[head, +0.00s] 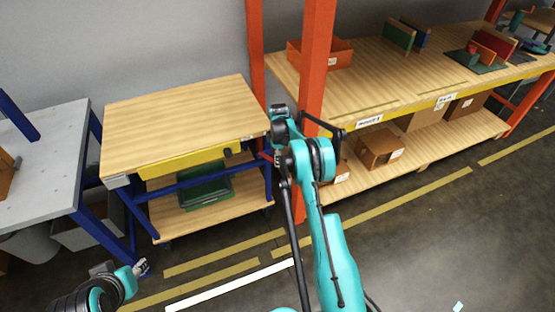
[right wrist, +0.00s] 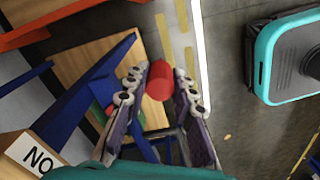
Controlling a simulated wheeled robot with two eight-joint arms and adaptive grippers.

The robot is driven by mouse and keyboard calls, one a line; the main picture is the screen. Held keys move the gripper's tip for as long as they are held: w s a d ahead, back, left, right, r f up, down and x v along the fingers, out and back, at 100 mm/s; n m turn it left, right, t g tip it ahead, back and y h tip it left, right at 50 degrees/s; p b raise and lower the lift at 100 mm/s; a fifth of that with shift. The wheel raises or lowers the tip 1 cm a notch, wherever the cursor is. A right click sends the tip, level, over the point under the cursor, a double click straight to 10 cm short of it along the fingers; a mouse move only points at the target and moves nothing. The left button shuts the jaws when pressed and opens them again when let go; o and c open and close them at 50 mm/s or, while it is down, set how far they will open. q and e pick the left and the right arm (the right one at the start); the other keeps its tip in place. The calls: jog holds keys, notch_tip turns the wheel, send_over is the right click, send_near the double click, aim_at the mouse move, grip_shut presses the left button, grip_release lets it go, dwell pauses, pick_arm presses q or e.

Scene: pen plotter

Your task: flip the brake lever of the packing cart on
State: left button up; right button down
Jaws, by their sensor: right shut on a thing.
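The packing cart (head: 190,115) has a wooden top, a blue frame and a yellow front panel. Its red brake lever (head: 267,156) shows small at the right end in the head view, partly covered by my right arm. In the right wrist view the red, rounded lever end (right wrist: 159,78) is between the fingertips of my right gripper (right wrist: 161,88), which is shut on it. In the head view my right gripper (head: 280,163) is mostly hidden behind its wrist. My left gripper (head: 141,268) is low at the left, away from the cart; its jaws are too small to read.
A green crate (head: 206,191) sits on the cart's lower shelf. An orange post (head: 314,65) stands close to the cart's right end, beside a long wooden bench (head: 385,70). A grey table (head: 40,150) stands at the left.

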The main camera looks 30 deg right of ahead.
jog(key=shift+d, duration=0.1)
jog(key=c, duration=1.3)
grip_release()
jog(key=shift+o, duration=0.2)
notch_tip(320, 180, up, 12)
